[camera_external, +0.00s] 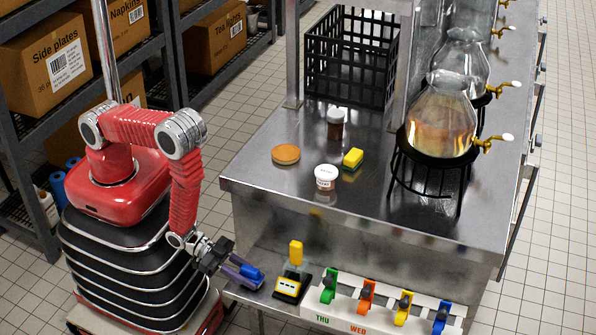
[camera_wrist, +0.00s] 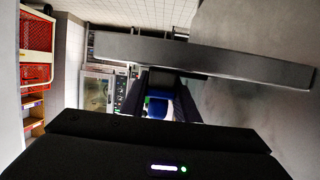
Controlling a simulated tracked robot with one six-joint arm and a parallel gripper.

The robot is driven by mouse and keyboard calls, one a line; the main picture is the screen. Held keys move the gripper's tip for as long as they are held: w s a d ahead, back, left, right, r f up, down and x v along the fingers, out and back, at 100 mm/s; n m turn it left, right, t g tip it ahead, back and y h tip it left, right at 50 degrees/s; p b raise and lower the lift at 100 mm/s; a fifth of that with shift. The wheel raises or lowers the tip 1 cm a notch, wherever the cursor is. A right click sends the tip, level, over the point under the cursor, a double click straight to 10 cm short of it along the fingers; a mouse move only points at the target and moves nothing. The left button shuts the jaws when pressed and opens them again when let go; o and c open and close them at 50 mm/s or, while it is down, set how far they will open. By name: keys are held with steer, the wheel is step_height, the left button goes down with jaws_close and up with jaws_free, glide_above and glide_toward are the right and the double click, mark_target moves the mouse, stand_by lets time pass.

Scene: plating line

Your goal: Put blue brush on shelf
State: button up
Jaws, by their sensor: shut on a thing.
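My gripper (camera_external: 238,270) is at the lower middle of the external view, in front of the steel bench and low beside its ledge. It is shut on the blue brush (camera_external: 251,272), whose blue part shows at the fingertips. In the wrist view the blue brush (camera_wrist: 157,105) shows between the dark fingers, and most of it is hidden. A dark shelf rack (camera_external: 176,62) with cardboard boxes stands at the back left. The lower steel ledge (camera_external: 258,298) lies just below the gripper. I cannot tell whether the brush touches it.
On the ledge stand a black-and-yellow device (camera_external: 291,284) and a white holder (camera_external: 385,317) with coloured clips, close right of the gripper. The bench top (camera_external: 255,185) holds jars, a sponge (camera_external: 352,158), a black crate (camera_external: 345,60) and glass dispensers (camera_external: 440,122).

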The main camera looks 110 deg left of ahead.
steer(key=shift+f, duration=0.1)
steer(key=o, duration=1.2)
steer(key=shift+c, duration=0.2)
steer(key=v, duration=1.2)
steer(key=shift+r, duration=0.2)
steer(key=shift+w, duration=0.1)
